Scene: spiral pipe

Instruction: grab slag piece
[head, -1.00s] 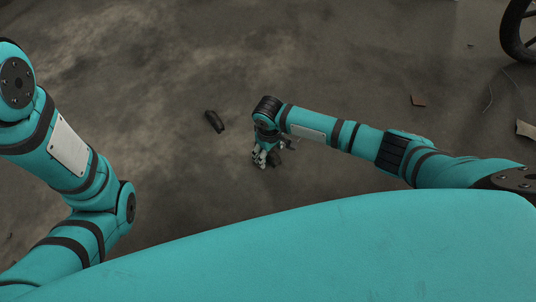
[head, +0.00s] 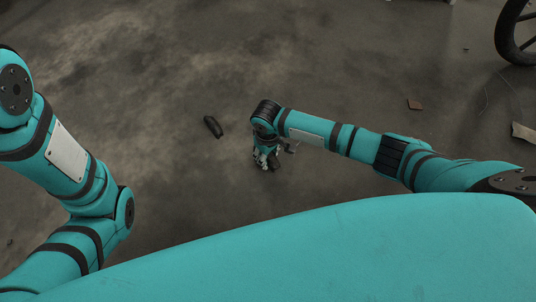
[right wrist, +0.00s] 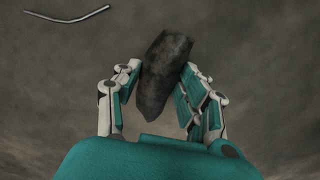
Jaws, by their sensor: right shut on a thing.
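My right gripper (head: 267,164) is low over the ground in the middle of the head view. In the right wrist view its fingers (right wrist: 159,88) are shut on a dark, rough, elongated slag piece (right wrist: 165,72). The piece stands tilted between the finger pads, with its upper end past the fingertips. In the head view the held piece (head: 275,161) is small and partly covered by the fingers. Another dark elongated piece (head: 213,127) lies on the ground to the left of the gripper. My left arm shows at the left edge; its gripper is out of view.
A black spoked wheel (head: 520,35) stands at the top right. A small brown fragment (head: 415,104) and a pale scrap (head: 524,133) lie on the right. A thin bent rod (right wrist: 68,18) lies on the ground in the right wrist view. The ground around the gripper is mostly clear.

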